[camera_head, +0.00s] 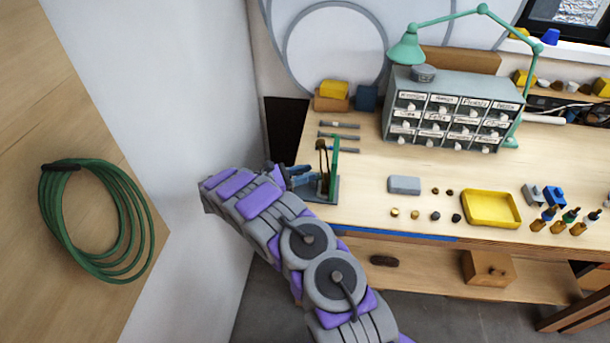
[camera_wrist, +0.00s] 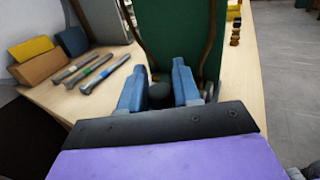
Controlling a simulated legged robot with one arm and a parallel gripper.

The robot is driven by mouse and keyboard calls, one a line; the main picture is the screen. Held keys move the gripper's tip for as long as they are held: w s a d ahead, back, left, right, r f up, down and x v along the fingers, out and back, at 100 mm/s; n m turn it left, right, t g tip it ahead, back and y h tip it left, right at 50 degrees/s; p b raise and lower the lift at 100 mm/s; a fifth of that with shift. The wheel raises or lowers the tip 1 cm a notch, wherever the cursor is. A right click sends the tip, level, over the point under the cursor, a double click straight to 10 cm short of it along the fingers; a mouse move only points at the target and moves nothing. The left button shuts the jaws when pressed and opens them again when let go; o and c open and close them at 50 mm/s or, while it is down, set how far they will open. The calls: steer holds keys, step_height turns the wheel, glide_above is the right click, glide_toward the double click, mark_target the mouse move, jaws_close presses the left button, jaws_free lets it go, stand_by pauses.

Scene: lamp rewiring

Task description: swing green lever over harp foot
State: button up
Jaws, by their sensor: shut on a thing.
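A tall green piece (camera_head: 335,168), which looks like the green lever, stands upright near the bench's left end. It fills the upper middle of the wrist view (camera_wrist: 182,42). The thin brown harp (camera_head: 322,158) stands beside it; its curved wires show on both sides of the green in the wrist view (camera_wrist: 211,42). My gripper (camera_head: 305,178) comes from the left, level with their lower part. In the wrist view, its blue fingers (camera_wrist: 160,88) are closed about a dark rounded knob (camera_wrist: 160,96). Whether the knob joins the green piece is unclear. The harp's foot is hidden.
Several grey tools (camera_head: 338,136) lie behind the fixture. A grey block (camera_head: 404,185), small parts and a yellow tray (camera_head: 491,208) lie to its right. A drawer cabinet (camera_head: 455,108) and green lamp (camera_head: 408,48) stand at the back.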

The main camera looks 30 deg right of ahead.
steer(key=shift+w+m+g+b, duration=0.3)
steer(key=shift+m+g, duration=0.2)
steer(key=shift+g, duration=0.3)
steer(key=shift+w+m+g+y+b, duration=0.15)
steer(key=shift+m+g+y+b, duration=0.35)
steer(key=shift+m+g+b, duration=0.55)
steer(key=shift+w+d+g+b, duration=0.15)
steer(key=shift+g+b, duration=0.35)
steer(key=shift+g, duration=0.25)
steer(key=o, duration=0.7)
